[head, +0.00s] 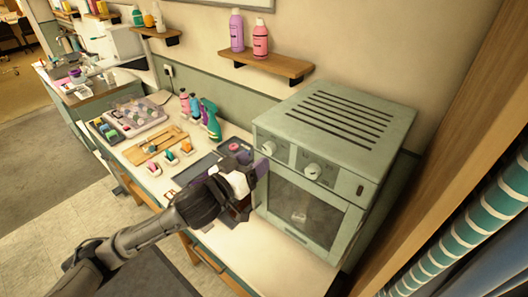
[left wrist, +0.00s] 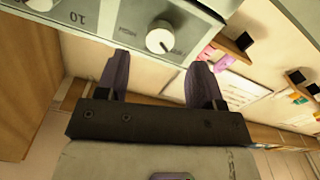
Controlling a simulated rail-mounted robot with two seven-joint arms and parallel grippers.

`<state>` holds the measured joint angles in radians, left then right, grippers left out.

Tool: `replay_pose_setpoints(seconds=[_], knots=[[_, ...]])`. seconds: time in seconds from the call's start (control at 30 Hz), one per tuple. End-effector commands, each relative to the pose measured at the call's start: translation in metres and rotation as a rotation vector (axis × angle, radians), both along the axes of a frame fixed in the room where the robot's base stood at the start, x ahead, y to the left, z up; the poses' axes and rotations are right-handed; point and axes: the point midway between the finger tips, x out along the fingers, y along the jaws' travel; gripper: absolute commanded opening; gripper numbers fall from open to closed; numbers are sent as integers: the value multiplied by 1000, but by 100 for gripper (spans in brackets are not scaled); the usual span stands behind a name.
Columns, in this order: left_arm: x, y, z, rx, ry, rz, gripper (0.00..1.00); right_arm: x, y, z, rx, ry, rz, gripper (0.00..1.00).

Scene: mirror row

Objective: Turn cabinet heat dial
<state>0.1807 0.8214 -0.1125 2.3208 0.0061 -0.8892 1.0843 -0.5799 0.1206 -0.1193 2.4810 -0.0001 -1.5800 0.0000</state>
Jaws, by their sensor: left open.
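The pale green cabinet (head: 305,215) stands on the right end of the counter. Its front panel has two white dials, the left dial (head: 268,148) and the right dial (head: 313,171). In the left wrist view, one dial (left wrist: 160,37) has HIGH lettering beside it; the other dial (left wrist: 40,4), near the number 10, is cut by the top edge. My left gripper (head: 258,172) is at the cabinet's front left, just below the left dial. In the left wrist view its open fingers (left wrist: 160,72) are apart and empty, with the HIGH-marked dial beyond the gap between them. My right gripper is out of view.
Spray bottles (head: 209,119), a wooden tray (head: 153,145) and small colored items cover the counter left of the cabinet. A wall shelf (head: 267,64) with two bottles hangs behind. Striped rolls (head: 470,225) stand at the right.

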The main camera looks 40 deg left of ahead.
Motion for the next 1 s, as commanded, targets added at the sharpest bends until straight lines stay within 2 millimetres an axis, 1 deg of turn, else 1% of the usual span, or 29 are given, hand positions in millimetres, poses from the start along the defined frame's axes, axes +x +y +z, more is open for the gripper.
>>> replay_pose_setpoints(seconds=[0.03, 0.1, 0.3, 0.5, 0.8, 0.87, 1.0], knots=[[9, 1, 3, -1, 0, 2, 62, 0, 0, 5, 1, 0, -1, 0], [19, 1, 2, -1, 0, 1, 62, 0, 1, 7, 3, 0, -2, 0], [39, 1, 1, -1, 0, 0, 62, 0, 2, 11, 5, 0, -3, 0], [47, 1, 0, 0, 0, 1, 62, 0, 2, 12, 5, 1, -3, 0], [48, 1, -1, 0, 1, 0, 62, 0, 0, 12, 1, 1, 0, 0], [48, 1, -1, 0, 1, 0, 57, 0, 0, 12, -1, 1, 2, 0], [48, 1, -1, 0, 1, 0, 43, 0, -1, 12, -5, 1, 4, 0]])
